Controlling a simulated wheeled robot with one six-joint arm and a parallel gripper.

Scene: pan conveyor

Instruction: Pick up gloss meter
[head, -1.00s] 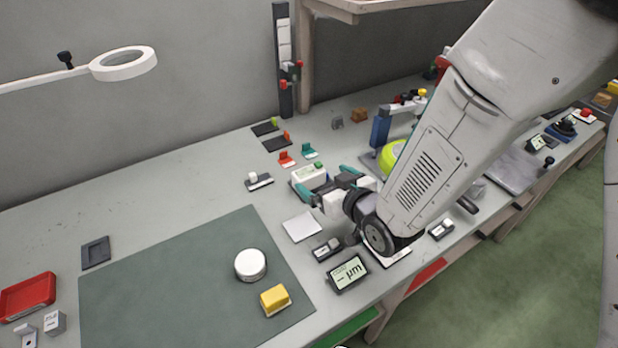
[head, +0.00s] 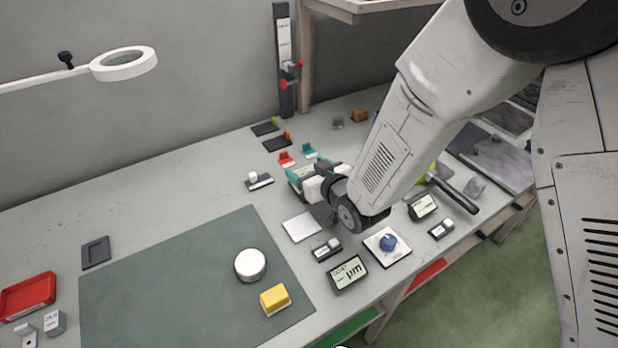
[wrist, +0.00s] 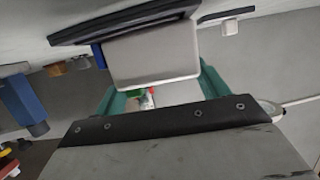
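I take the pale box-shaped device (wrist: 152,52) in the wrist view to be the gloss meter; its label is not readable. In the head view it (head: 304,171) stands on the bench and is mostly covered by my gripper. My gripper (head: 310,178) is low over the bench with its teal fingers set apart. In the wrist view the fingers (wrist: 163,88) flank the near end of the pale box. I cannot tell whether they touch it.
A white plate (head: 301,227), a small display reading µm (head: 348,273) and a pad with a blue knob (head: 387,246) lie close in front. The green mat (head: 160,285) has free room.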

